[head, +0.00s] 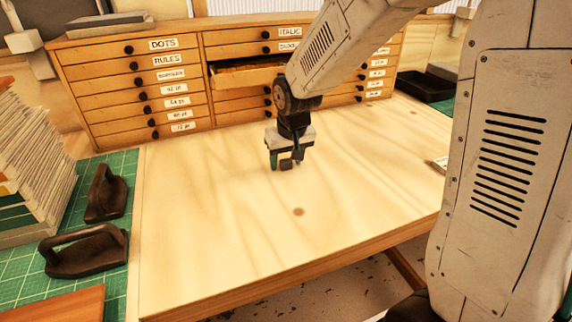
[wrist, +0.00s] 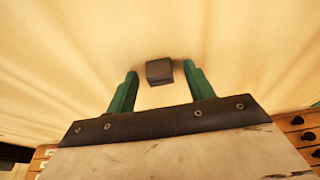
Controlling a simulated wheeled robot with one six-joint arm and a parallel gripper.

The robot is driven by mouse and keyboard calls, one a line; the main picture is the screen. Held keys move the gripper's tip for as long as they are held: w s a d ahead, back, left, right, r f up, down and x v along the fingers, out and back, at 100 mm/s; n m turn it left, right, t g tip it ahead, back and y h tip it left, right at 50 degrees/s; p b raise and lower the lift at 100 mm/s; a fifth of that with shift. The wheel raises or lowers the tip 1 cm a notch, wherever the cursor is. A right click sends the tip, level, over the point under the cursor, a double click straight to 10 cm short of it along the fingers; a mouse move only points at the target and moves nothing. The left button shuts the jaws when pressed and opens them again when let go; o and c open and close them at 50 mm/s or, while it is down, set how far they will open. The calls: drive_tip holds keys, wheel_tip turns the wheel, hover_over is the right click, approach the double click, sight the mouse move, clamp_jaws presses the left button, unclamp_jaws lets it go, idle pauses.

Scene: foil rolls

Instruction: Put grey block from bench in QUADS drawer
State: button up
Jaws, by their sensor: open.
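The grey block (wrist: 159,72) is a small dark cuboid on the pale bench top (head: 210,215). In the wrist view it shows between the two green fingertips, with a gap on each side. My gripper (head: 286,166) is open and points down at the bench near the cabinet. In the head view the gripper mostly hides the block. One drawer (head: 247,78) in the cabinet's middle column is pulled out. My arm covers part of its front, and I cannot read a QUADS label on it.
The wooden cabinet (head: 140,90) of labelled drawers stands along the back of the bench. A paper stack (head: 35,160) and two dark handled tools (head: 107,192) (head: 85,252) stand at left. A black tray (head: 425,86) is at back right. The bench's front half is clear.

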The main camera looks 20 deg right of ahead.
drive_tip(key=c, duration=1.1)
clamp_jaws()
drive_tip(key=shift+r, duration=0.15)
